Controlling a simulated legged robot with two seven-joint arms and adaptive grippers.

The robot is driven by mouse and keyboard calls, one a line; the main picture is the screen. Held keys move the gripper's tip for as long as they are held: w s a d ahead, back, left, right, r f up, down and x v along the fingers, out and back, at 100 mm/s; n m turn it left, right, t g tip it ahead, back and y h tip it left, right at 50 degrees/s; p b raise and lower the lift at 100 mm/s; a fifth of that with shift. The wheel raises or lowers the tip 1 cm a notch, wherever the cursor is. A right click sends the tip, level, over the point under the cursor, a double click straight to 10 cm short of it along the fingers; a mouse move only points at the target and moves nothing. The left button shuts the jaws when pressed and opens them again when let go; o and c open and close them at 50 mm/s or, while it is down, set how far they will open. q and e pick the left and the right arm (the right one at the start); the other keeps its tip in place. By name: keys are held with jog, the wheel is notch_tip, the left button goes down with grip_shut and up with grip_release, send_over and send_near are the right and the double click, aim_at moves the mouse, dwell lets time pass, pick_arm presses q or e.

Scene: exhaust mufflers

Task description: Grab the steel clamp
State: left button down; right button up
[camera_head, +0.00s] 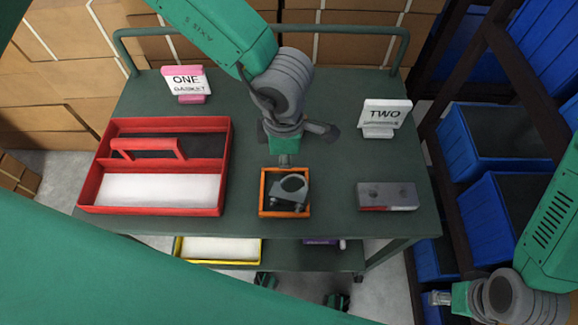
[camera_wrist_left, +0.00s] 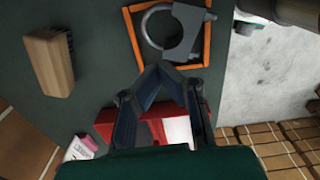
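The grey steel clamp (camera_head: 291,188) lies in a small orange-rimmed tray (camera_head: 263,196) at the front middle of the green table. In the left wrist view the clamp (camera_wrist_left: 178,32) shows as a ring with a square bracket, beyond the fingertips. My left gripper (camera_head: 284,161) hangs just behind the tray in the head view, apart from the clamp. In the left wrist view its fingers (camera_wrist_left: 171,76) converge and appear to meet, with nothing seen between the tips. My right gripper (camera_head: 439,298) is at the lower right, off the table; its finger opening is unclear.
A red divided tray (camera_head: 226,165) with a handle stands left of the clamp. Signs ONE (camera_head: 186,80) and TWO (camera_head: 385,115) stand farther back. A rail edges the table's back. Blue bins (camera_head: 490,137) stand right.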

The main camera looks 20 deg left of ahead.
pick_arm(q)
jog(key=shift+s+a+r, duration=0.1)
jog(key=shift+s+r, duration=0.1)
jog(key=shift+s, duration=0.25)
jog(key=c, duration=2.1)
grip_release()
jog(key=shift+s, duration=0.1)
jog(key=o, duration=1.6)
jog(key=shift+d, duration=0.75)
